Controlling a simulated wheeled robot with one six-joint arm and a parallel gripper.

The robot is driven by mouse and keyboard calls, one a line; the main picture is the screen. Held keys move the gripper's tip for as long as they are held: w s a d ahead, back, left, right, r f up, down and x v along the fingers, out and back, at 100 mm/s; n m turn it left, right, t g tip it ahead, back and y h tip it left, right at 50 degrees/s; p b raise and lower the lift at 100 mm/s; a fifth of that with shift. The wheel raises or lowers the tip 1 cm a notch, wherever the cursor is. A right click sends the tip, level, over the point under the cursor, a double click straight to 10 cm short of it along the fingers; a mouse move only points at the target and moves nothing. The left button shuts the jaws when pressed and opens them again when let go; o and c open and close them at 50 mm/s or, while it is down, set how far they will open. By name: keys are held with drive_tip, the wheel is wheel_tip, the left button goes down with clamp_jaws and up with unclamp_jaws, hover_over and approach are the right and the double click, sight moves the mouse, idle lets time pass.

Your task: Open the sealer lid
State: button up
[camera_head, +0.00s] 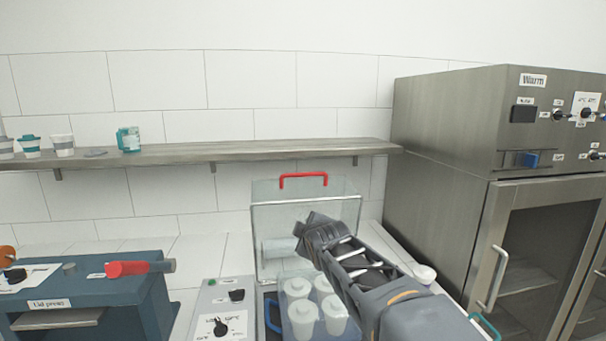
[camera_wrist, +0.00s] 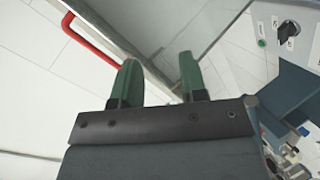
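The sealer's clear lid (camera_head: 350,215) stands raised, nearly upright, behind the sealer's base, with a red handle (camera_head: 303,175) along its top. In the wrist view the red handle (camera_wrist: 92,42) is at the upper left, apart from my fingers. My gripper (camera_head: 312,228) is in front of the lid pane, below the handle. Its two green fingers (camera_wrist: 160,78) are spread with nothing held between them. A pale metal lid edge runs diagonally past the fingers; I cannot tell whether they touch it. Several white cups (camera_head: 301,318) stand in the sealer's base, partly hidden by my arm.
A control box (camera_head: 222,310) with dark knobs is left of the sealer. A blue lid press (camera_head: 90,300) with a red-handled lever stands further left. A steel warming cabinet (camera_head: 450,180) fills the right. A shelf (camera_head: 220,151) with cups runs along the wall.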

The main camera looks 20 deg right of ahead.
sight(305, 175)
drive_tip(key=w+d+r+n+t, duration=0.4)
drive_tip(key=w+r+n, duration=0.15)
drive_tip(key=r, duration=0.35)
drive_tip(key=shift+h, duration=0.5)
drive_tip(key=p+x, duration=0.1)
drive_tip(key=x, duration=0.3)
drive_tip(key=p+x, duration=0.2)
drive_tip(key=x, duration=0.2)
drive_tip(key=p+x, duration=0.1)
drive_tip(key=x, duration=0.2)
drive_tip(key=shift+w+a+r, duration=0.1)
drive_tip(key=shift+w+a, duration=0.15)
drive_tip(key=shift+w, duration=0.25)
drive_tip(key=shift+p+x, duration=0.55)
drive_tip(key=shift+x, duration=0.35)
drive_tip(key=shift+c, duration=0.4)
clamp_jaws()
